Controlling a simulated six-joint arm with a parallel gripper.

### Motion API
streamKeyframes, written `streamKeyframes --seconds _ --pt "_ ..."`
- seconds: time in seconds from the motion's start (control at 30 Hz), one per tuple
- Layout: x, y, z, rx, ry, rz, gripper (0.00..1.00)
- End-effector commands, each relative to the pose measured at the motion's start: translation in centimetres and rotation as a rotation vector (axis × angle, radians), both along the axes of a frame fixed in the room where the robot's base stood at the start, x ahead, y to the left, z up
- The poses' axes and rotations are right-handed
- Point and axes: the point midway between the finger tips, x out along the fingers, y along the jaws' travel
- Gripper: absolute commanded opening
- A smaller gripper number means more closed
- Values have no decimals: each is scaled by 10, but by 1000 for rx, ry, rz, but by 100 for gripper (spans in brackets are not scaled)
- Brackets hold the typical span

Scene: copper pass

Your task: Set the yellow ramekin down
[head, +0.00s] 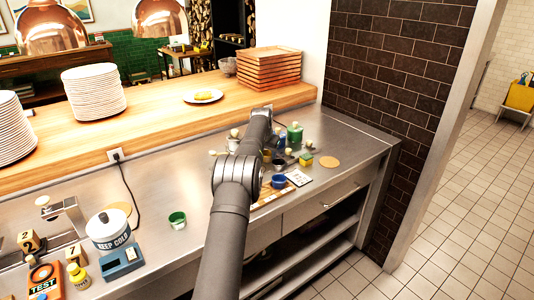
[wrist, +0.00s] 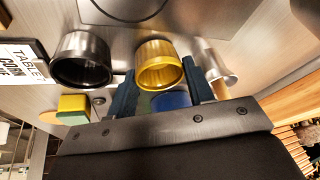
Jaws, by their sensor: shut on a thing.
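The yellow ramekin (wrist: 160,66) shows in the wrist view between the two dark fingers of my gripper (wrist: 160,88). The gripper is shut on it. Its round open mouth faces the camera. I cannot tell whether its base touches anything. In the head view my arm covers the gripper, and I cannot make out the yellow ramekin there.
A dark metal cup (wrist: 82,60) and a metal piece (wrist: 216,66) flank the ramekin. A blue bowl (head: 279,181), green container (head: 294,136), sponge (head: 305,160) and card (head: 298,178) crowd the steel counter (head: 150,180). A green bowl (head: 177,219) stands left, with bare steel around it.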

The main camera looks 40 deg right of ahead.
Motion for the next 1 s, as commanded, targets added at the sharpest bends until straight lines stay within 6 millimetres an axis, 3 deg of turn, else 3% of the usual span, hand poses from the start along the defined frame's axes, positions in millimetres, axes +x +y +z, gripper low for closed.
streamKeyframes --seconds 0.37,0.4,0.5,0.77,1.0 --pt "0 0 -5 -1 0 0 24" --pt "0 0 -4 -1 0 0 55" --pt "0 0 -4 -1 0 0 69" --pt "0 0 -3 -1 0 0 69" --pt "-4 5 18 -2 -2 0 69"
